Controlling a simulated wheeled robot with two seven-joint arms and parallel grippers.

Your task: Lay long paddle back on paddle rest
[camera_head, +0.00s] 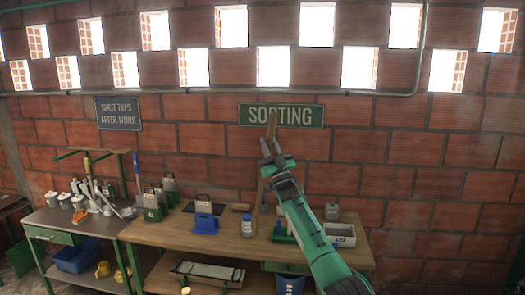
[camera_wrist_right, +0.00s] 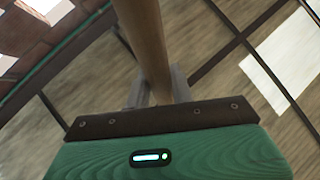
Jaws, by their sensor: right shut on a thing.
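The long paddle (camera_head: 259,195) is a wooden shaft, held upright in front of the brick wall and the wooden table. Its top end overlaps the SORTING sign in the head view. My right gripper (camera_head: 270,148) is shut around the shaft near its upper end. In the right wrist view the round shaft (camera_wrist_right: 148,45) passes between the two grey fingers (camera_wrist_right: 155,88). The paddle's lower end is hard to make out against the table. I cannot tell which thing is the paddle rest. My left gripper is out of view.
The wooden table (camera_head: 170,236) bears a blue holder (camera_head: 205,219), a white jar (camera_head: 247,227), green cases and a white bin (camera_head: 341,235). A metal side table (camera_head: 60,220) with several pots and a green frame (camera_head: 122,165) stand left. The wall at right is clear.

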